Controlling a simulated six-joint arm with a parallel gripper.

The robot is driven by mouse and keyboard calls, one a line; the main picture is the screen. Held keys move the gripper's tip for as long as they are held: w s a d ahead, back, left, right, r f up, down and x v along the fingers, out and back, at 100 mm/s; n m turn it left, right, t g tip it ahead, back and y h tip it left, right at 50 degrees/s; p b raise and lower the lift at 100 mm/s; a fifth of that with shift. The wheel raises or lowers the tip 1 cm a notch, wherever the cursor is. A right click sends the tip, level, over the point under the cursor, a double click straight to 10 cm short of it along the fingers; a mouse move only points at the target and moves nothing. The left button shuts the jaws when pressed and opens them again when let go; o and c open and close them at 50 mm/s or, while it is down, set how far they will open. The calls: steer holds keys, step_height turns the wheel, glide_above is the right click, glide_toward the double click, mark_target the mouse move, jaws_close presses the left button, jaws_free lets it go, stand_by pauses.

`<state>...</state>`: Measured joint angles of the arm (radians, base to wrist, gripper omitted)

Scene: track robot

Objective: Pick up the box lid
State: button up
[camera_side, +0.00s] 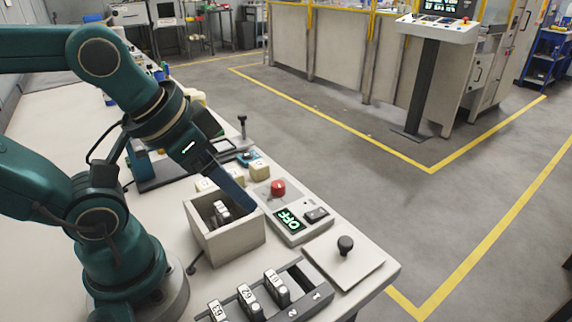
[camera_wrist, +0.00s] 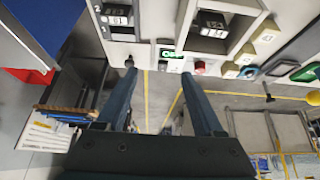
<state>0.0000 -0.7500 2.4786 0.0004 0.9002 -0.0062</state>
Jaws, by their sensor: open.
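The box lid (camera_side: 367,268) is a flat pale square plate with a round black knob (camera_side: 345,244) standing up from it. It lies on the table near the front right corner. In the wrist view the knob (camera_wrist: 129,61) shows close to the left fingertip, though I cannot tell the depth. The open pale box (camera_side: 238,247) stands to the left of the lid, with a dark, white-labelled block inside. My gripper (camera_side: 246,203) is above the table by the box and the control panel, apart from the lid. In the wrist view my gripper (camera_wrist: 158,73) has its blue fingers spread, with nothing between them.
A rack (camera_side: 262,300) with several numbered blocks is at the front. Cream blocks (camera_side: 259,169) stand behind the panel. The floor beyond the table edge is clear.

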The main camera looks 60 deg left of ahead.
steer(key=w+d+r, duration=0.1)
steer(key=w+r, duration=0.2)
steer(key=w, duration=0.4)
steer(key=m+g, duration=0.2)
steer(key=g, duration=0.1)
glide_above(346, 240)
steer(key=a, duration=0.2)
steer(key=s+x, duration=0.2)
steer(key=x, duration=0.5)
steer(key=shift+g, duration=0.7)
steer(key=f, duration=0.3)
steer(key=d+f, duration=0.1)
steer(key=f, duration=0.2)
steer(key=d+f, duration=0.1)
steer(key=f, duration=0.3)
steer(key=shift+w+f, duration=0.1)
steer(key=shift+f, duration=0.45)
jaws_close()
